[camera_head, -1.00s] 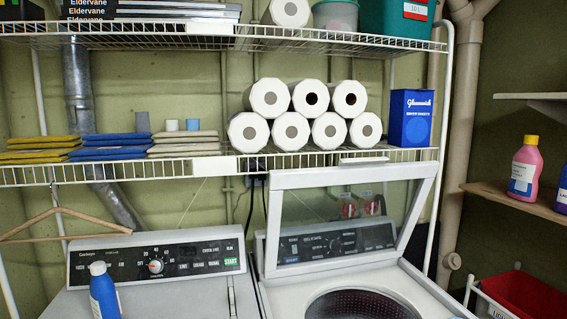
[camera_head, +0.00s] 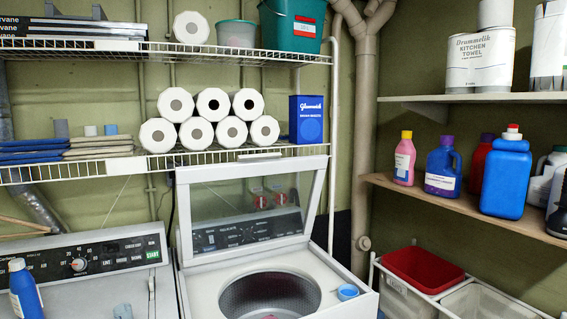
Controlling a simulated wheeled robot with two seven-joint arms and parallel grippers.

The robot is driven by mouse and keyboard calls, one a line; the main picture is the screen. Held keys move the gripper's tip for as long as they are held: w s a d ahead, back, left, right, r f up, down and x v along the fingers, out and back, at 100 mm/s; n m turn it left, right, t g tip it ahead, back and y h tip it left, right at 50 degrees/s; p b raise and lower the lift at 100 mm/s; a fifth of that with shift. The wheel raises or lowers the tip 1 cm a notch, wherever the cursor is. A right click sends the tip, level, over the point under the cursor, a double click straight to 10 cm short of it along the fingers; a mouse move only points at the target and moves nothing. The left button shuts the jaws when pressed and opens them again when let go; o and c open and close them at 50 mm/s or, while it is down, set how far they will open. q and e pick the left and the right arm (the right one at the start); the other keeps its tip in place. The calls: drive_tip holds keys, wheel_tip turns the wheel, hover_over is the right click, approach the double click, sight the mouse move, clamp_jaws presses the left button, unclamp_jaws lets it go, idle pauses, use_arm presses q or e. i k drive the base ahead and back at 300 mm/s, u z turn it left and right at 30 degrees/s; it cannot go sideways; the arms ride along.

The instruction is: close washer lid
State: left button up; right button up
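The washer (camera_head: 205,289) stands at the lower middle of the head view. Its lid (camera_head: 178,222), a white frame around a clear window, is raised and leans back near the wire shelf. The control panel (camera_head: 250,232) shows through the window. The round drum opening (camera_head: 270,292) is uncovered, and something pinkish shows at its bottom edge. A small blue cup (camera_head: 347,292) sits on the washer top, right of the opening. Neither of my grippers is in view.
A second machine with a dial panel (camera_head: 100,258) stands left, with a blue bottle (camera_head: 24,290) on it. Wire shelves with paper rolls (camera_head: 213,104) hang above. Bottles such as the blue jug (camera_head: 507,175) stand on the right shelf, above bins with a red one (camera_head: 422,268).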

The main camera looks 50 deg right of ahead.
sight(184, 176)
drive_tip(key=u, duration=0.05)
drive_tip(key=k, duration=0.1)
drive_tip(key=z, duration=1.3)
